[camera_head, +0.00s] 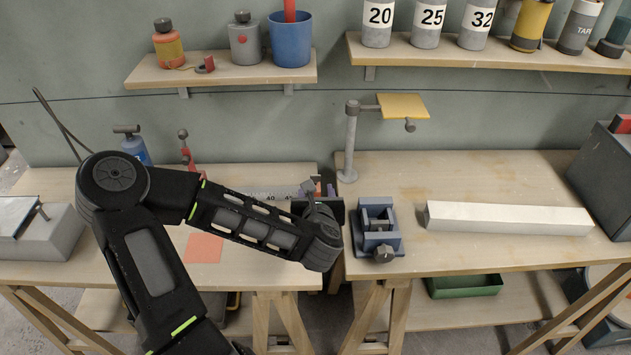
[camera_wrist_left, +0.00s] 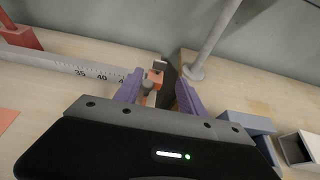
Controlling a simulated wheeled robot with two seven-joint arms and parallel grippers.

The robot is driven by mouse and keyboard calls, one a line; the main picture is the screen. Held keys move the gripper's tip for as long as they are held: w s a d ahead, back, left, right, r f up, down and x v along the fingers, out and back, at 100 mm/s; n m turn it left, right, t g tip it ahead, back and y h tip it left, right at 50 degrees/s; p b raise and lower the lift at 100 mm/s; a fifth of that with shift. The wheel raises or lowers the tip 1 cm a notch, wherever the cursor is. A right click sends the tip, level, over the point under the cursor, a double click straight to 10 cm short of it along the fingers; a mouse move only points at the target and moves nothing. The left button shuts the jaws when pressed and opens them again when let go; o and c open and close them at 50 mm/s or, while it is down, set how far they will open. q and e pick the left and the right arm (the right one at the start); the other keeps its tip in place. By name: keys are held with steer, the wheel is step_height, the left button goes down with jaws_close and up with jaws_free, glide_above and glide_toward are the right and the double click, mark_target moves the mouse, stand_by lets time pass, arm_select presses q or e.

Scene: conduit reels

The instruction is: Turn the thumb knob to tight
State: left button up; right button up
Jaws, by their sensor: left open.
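The grey measuring rail with printed numbers (camera_wrist_left: 75,67) runs along the back of the bench; it also shows in the head view (camera_head: 262,194). At its right end is a small orange block (camera_wrist_left: 155,76) with a round grey knob (camera_wrist_left: 148,87), apparently the thumb knob, and a dark plate beside it. My left gripper (camera_wrist_left: 160,80) is open, its purple fingers on either side of the knob and block. I cannot tell whether they touch. In the head view, my left gripper (camera_head: 317,188) largely hides this end of the rail. My right gripper is not in view.
A post with a yellow plate (camera_head: 402,106) stands just right of my gripper. A blue vice (camera_head: 378,228) and a long white duct (camera_head: 508,218) lie on the right bench. A gap separates the two benches. Shelves with containers hang above.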

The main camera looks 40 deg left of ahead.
mark_target(315, 178)
arm_select(q)
steer(key=x, duration=0.7)
steer(key=shift+a, duration=0.1)
steer(key=shift+s, duration=0.1)
steer(key=shift+c, duration=0.5)
jaws_close()
